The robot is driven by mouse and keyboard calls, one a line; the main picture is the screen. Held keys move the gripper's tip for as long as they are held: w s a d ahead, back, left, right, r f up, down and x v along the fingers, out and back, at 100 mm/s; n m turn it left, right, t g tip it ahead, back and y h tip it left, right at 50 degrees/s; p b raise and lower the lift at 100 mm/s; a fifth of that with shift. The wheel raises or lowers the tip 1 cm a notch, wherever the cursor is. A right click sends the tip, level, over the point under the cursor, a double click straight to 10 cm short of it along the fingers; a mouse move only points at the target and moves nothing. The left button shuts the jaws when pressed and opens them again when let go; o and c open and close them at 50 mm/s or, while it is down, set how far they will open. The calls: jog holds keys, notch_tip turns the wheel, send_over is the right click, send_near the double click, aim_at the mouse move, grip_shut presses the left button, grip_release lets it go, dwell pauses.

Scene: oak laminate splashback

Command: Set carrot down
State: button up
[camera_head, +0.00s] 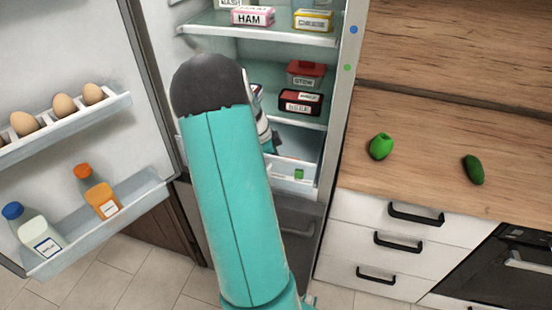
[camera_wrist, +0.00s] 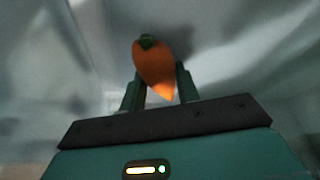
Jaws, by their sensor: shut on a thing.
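The carrot (camera_wrist: 153,70) is orange with a dark green top and shows in the wrist view. My gripper (camera_wrist: 158,85) is shut on it, with a green finger on each side. The carrot's pointed end is toward the gripper body. A pale, blurred surface lies behind it, with a dark shadow beside the carrot; I cannot tell whether they touch. In the head view my teal arm reaches into the open fridge (camera_head: 262,28), toward the lower drawer (camera_head: 297,172). The arm hides the gripper's fingers and the carrot there.
The open fridge door (camera_head: 60,50) at left holds eggs (camera_head: 62,105) and two bottles (camera_head: 97,190). Shelves hold a ham box (camera_head: 252,16), a cheese box (camera_head: 313,20) and stacked containers (camera_head: 305,74). A green pepper (camera_head: 381,146) and a cucumber (camera_head: 473,169) lie on the wooden counter (camera_head: 425,175).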

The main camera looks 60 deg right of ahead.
jog(key=o, duration=1.1)
jog(key=shift+f, duration=0.1)
jog(key=v, duration=1.2)
